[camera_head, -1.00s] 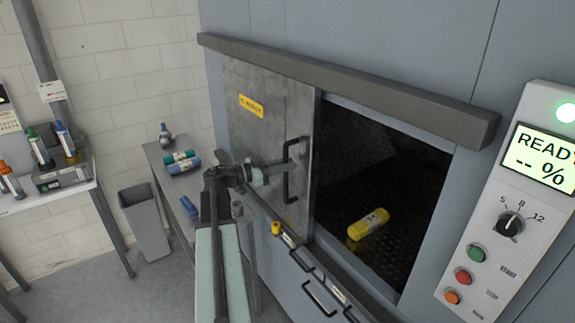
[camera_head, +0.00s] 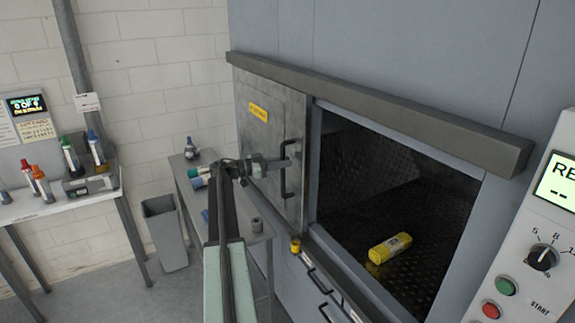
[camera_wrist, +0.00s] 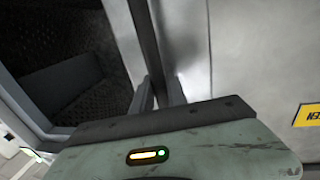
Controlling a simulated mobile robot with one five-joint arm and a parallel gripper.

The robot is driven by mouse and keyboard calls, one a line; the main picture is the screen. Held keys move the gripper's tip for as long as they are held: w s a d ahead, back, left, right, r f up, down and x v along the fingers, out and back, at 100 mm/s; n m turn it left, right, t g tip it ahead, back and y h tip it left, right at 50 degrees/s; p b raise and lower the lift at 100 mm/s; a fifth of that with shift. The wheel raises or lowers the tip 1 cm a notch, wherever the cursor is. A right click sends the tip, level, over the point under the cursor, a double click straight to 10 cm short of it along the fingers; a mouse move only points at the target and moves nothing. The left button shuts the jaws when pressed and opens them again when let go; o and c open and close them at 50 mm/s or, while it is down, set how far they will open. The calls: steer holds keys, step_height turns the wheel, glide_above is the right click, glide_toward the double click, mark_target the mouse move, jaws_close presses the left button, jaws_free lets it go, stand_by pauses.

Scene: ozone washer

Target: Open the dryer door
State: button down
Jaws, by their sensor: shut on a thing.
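The dryer door (camera_head: 274,112) is a grey metal sliding panel with a yellow label, hanging under a long rail. It stands at the left end of the rail, and the opening (camera_head: 350,190) to its right is wide and uncovered. The door has a black vertical handle (camera_head: 285,184). My gripper (camera_head: 284,162) is shut on this handle, reaching in from the left. In the wrist view my gripper (camera_wrist: 160,98) has its fingers at the dark handle bar (camera_wrist: 148,45), with the door panel (camera_wrist: 250,50) on the right and the dark interior on the left.
A yellow canister (camera_head: 390,247) lies inside the dryer. The control panel (camera_head: 540,240) with buttons and a dial is on the right. A small table (camera_head: 255,232), a grey bin (camera_head: 166,235) and a bench (camera_head: 30,207) with bottles stand on the left.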

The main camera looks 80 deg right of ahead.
steer(key=shift+w, duration=0.1)
steer(key=c, duration=1.3)
jaws_free()
steer(key=shift+w, duration=0.15)
steer(key=v, duration=0.7)
steer(key=shift+w+a, duration=0.2)
